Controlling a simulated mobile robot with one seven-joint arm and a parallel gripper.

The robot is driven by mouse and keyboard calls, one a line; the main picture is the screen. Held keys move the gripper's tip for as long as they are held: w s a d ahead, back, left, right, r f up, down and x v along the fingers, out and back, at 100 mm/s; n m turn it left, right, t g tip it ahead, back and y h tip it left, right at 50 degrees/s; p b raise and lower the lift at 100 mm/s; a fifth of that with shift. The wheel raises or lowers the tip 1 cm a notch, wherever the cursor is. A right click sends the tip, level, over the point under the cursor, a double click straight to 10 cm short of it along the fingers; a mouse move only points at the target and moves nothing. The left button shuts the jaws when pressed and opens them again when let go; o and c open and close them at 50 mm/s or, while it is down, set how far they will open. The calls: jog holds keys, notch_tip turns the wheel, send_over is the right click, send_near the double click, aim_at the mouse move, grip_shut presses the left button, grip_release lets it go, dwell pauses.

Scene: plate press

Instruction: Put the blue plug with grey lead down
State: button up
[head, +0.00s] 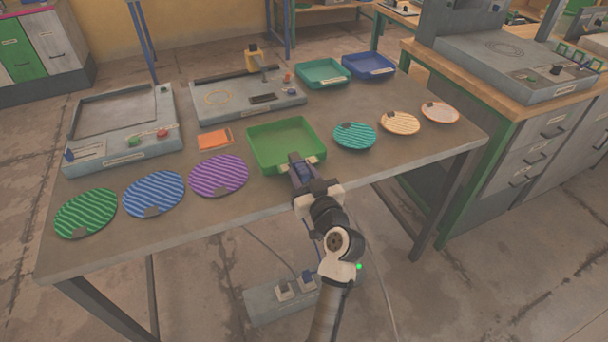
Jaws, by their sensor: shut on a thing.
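My gripper (303,162) is over the near edge of the grey table (375,172), at the front wall of the green tray. It is shut on a small dark blue thing (303,172), which I take to be the blue plug. Its shape is mostly hidden by the fingers and wrist. A thin grey lead (371,240) hangs below the table to the right of my arm; whether it joins the held plug cannot be told.
The green tray (262,158) lies just beyond my gripper. Striped discs, including the purple one (218,176) and the teal one (354,136), lie either side. A socket box (262,303) is on the floor. Bare tabletop shows along the front edge.

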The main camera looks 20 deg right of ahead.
jog(key=shift+f, duration=0.15)
jog(key=o, duration=1)
jog(key=shift+r+p, duration=0.75)
jog(key=shift+p, duration=0.15)
jog(key=shift+s+d+f+b, duration=0.15)
jog(key=shift+s+b, duration=1)
jog(key=shift+s, duration=1.85)
jog(key=shift+s+d+f+b, duration=0.1)
jog(key=shift+s+b, duration=1)
jog(key=shift+s, duration=1.9)
